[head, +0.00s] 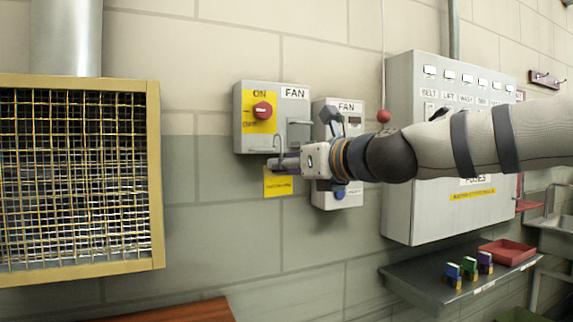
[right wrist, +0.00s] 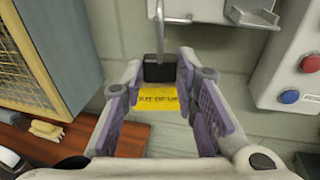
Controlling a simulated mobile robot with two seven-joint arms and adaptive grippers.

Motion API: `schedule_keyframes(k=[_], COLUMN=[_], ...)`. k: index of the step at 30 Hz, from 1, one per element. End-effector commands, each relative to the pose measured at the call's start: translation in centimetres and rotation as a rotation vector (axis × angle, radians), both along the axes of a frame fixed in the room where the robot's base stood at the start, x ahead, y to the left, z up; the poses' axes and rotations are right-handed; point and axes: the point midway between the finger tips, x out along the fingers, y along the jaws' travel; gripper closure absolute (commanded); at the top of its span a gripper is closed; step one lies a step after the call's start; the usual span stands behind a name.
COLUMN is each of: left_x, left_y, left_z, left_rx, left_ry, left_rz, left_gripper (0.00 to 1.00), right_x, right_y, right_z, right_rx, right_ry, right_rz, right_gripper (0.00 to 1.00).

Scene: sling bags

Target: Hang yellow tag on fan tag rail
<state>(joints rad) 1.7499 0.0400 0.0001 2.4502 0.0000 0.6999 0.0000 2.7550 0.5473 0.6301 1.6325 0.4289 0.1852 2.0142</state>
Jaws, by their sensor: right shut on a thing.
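The yellow tag (head: 278,184) hangs below my right gripper (head: 283,163), in front of the wall just under the left FAN box. In the right wrist view the tag (right wrist: 157,101) shows lettering and has a black block (right wrist: 160,68) at its top. My right gripper (right wrist: 161,82) is shut on this block, a finger on each side. The bent metal fan tag rail (head: 299,124) is on the left FAN box. In the wrist view the rail (right wrist: 160,22) meets the block's top edge; whether the tag is hooked on it I cannot tell. My left gripper is not in view.
The left FAN box (head: 243,136) has a red knob on a yellow plate. A second FAN box (head: 345,199) stands close right, partly behind my arm. A yellow-framed fan grille (head: 157,190) is at left. A shelf (head: 415,287) holds small coloured blocks and a red tray (head: 507,252).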

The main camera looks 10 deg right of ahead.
Motion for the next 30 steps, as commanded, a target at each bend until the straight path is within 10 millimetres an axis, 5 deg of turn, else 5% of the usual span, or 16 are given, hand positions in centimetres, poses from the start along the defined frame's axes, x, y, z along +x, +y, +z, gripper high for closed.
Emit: schedule_keyframes(k=[15, 30], left_x=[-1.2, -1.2], left_y=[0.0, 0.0], left_z=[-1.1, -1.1], left_rx=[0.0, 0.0], left_ry=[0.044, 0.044], left_rz=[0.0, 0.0], left_gripper=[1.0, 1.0], right_x=[3.8, 4.1], right_y=[0.7, 0.8], right_z=[-0.1, 0.3], right_rx=[-0.001, -0.001], right_ry=[-0.001, -0.005], right_rz=[-0.005, -0.005], right_gripper=[1.0, 1.0])
